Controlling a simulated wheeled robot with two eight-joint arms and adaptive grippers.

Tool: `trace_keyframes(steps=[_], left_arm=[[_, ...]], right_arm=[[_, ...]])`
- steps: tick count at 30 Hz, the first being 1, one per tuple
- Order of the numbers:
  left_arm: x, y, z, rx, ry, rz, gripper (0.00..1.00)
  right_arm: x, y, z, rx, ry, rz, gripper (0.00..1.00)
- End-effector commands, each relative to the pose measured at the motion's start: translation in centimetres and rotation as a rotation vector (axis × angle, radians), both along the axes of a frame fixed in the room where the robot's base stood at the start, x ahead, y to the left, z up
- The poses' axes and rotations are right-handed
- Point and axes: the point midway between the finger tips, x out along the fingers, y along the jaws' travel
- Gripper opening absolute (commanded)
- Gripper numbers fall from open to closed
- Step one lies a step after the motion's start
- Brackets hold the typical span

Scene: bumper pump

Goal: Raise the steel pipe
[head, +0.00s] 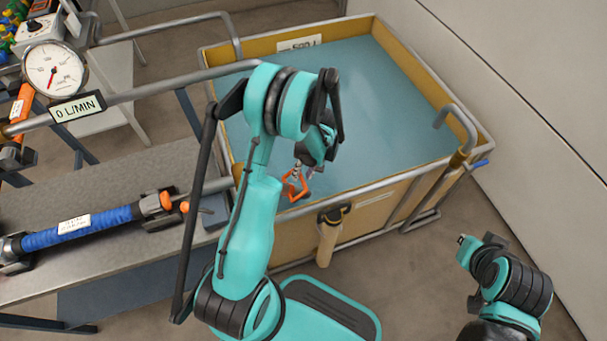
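A long grey steel pipe (165,88) runs from the gauge at the left towards the tank's near left rim, where my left arm covers its far end. A second bent grey pipe (463,117) hooks over the tank's right rim; I cannot tell which pipe the task means. My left gripper (297,186) hangs small and partly hidden below my teal wrist, over the tank's near edge. Orange parts show at its tip; whether they are spread or shut on something is unclear. My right arm shows at the lower right, but I make out no gripper on it.
The yellow-walled tank (385,203) holds blue-green water (390,110). A round gauge (55,69) stands above a "0 L/MIN" label (77,106). A blue hose or cylinder (85,226) with orange ends lies on the grey bench (130,175). Floor is clear at the lower middle right.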

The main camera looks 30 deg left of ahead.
Motion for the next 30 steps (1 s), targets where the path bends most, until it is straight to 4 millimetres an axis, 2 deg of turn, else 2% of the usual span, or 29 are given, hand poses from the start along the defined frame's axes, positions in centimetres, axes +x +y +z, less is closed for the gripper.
trace_keyframes(steps=[7,11,22,30], left_arm=[[0.0,0.0,-0.1,0.0,0.0,0.0,0.33],[0.0,0.0,0.0,0.0,0.0,0.0,0.0],[0.2,0.0,0.2,-0.006,-0.008,0.0,0.0],[1.7,-0.1,1.7,-0.049,-0.057,0.001,0.0]], right_arm=[[0.0,0.0,0.0,0.0,0.0,0.0,0.0],[0.0,0.0,0.0,0.0,0.0,0.0,0.0],[0.0,0.0,0.2,0.0,0.0,0.0,0.0],[0.0,0.0,1.1,0.0,0.0,0.0,0.0]])
